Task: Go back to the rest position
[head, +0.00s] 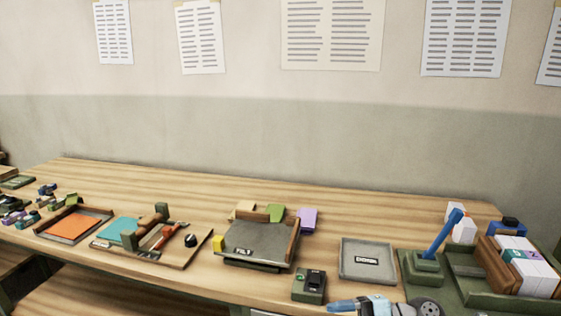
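My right gripper (343,305) shows at the bottom edge, right of the middle, with light blue fingers pointing left. Its lower part is cut off by the frame, so I cannot tell whether it is open or shut. It is low in the view, in front of a grey tray marked DONE (368,262) and to the right of a small dark green device (310,285). I see nothing in its fingers. My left gripper is not in view.
A wooden box of white packs (523,265) stands right. The table's back strip is clear.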

